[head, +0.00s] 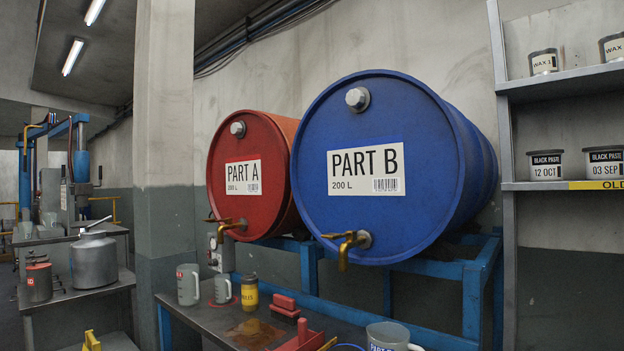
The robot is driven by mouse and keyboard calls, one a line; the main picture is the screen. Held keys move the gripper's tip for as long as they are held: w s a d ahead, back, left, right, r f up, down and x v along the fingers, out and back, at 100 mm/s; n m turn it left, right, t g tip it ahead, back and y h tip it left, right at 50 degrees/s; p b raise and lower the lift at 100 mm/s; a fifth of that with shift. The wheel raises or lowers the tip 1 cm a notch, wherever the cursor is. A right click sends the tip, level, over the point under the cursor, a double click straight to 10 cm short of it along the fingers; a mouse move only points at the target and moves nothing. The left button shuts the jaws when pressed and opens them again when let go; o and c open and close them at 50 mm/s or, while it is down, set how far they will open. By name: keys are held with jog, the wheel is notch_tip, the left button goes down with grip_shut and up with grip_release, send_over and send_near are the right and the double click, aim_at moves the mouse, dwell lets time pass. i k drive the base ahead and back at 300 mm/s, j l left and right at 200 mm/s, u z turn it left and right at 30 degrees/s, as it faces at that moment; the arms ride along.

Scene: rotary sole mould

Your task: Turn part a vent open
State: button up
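The red drum labelled PART A (222,205) lies on its side, left of centre in the head view, with its round end facing me. A grey vent cap (238,129) sits near the top of that end; I cannot tell from here whether it is open or shut. A brass tap (227,226) is low on the same end. The blue drum labelled PART B (345,225) lies to its right and hides part of its side. Part B has its own grey cap (357,99) and brass tap (347,245). I cannot make out my gripper in this view.
A blue frame (471,305) carries both drums. The bench below holds grey jugs (188,285), a yellow container (249,293) and red blocks (285,307). A concrete pillar (164,130) stands left of the drums. Shelves with tins (546,166) are at right.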

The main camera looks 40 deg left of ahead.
aim_at(236, 127)
jog(key=u, duration=1.55)
jog(key=i, duration=0.1)
